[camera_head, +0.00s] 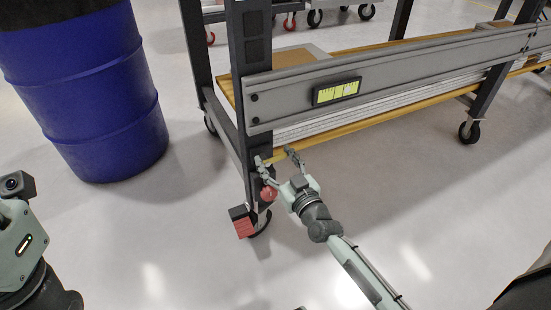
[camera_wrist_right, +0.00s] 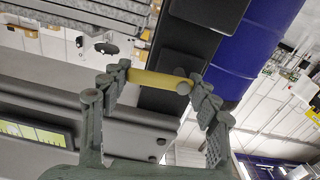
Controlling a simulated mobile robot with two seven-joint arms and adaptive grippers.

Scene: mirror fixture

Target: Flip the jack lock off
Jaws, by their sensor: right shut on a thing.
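A yellow bar (camera_head: 279,157) sits low at the black corner post of the wheeled workbench. I take it to be the jack lock, though its mounting is unclear. My right gripper (camera_head: 277,159) reaches it from below, with one finger at each side. In the right wrist view the yellow bar (camera_wrist_right: 157,82) spans between the two fingertips (camera_wrist_right: 155,84), which close on its ends. A red round part (camera_head: 268,193) and a red pedal (camera_head: 243,223) sit below, beside the corner caster. My left wrist shows at the left edge; its fingers are outside the picture.
The workbench's grey rail (camera_head: 400,68) with a yellow-and-black label runs right from the post (camera_head: 249,75). A large blue barrel (camera_head: 90,95) stands on the left. Another caster (camera_head: 469,132) is at the right. Grey floor is clear between barrel and bench.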

